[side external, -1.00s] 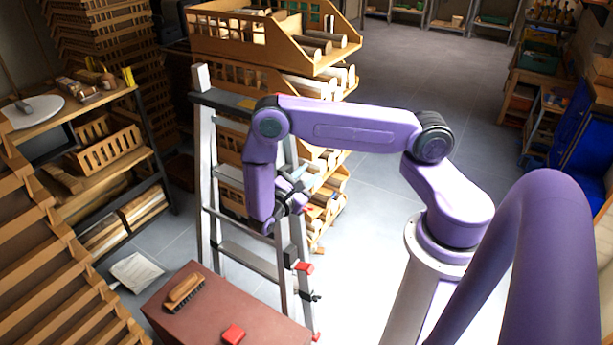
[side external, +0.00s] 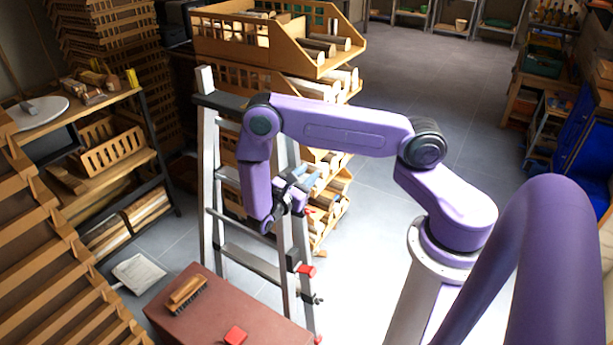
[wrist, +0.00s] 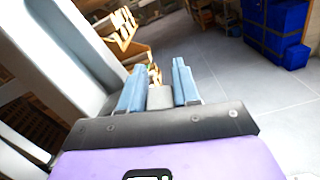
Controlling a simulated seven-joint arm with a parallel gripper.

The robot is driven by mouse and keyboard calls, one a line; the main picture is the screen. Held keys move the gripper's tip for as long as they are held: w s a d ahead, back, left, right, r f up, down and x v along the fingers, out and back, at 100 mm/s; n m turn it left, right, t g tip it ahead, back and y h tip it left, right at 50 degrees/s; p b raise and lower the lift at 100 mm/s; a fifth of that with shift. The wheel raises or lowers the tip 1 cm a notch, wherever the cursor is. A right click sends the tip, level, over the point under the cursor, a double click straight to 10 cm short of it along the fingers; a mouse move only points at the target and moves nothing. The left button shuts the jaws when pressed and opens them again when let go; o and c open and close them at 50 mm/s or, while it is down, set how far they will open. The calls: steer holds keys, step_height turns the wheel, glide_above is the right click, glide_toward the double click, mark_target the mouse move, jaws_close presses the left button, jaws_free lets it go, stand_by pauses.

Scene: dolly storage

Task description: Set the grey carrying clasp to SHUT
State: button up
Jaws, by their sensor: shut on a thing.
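My gripper (side external: 304,180) is beside the right rail of a grey stepladder (side external: 206,160) in the side external view. In the wrist view its two blue fingers (wrist: 158,72) stand on either side of a small light-grey block (wrist: 160,97), which I take to be the grey carrying clasp. The fingers are shut on it. A pale ladder rail runs close along the left of the wrist view. In the side external view the clasp is hidden or too small to make out, and its setting cannot be read.
Red-tipped catches (side external: 306,270) sit low on the ladder. Stacked wooden crates (side external: 275,75) stand close behind it. A red-brown box top (side external: 205,318) with a brush (side external: 186,294) is in front. A shelf unit (side external: 140,90) stands at left. Floor at right is clear.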

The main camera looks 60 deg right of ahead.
steer(key=o, duration=1)
steer(key=shift+c, duration=0.2)
steer(key=s+a+m, duration=0.1)
steer(key=a+m, duration=0.2)
steer(key=a, duration=1.5)
steer(key=s+r+y, duration=1.6)
steer(key=s, duration=0.3)
steer(key=shift+d+r, duration=0.3)
stand_by(0.3)
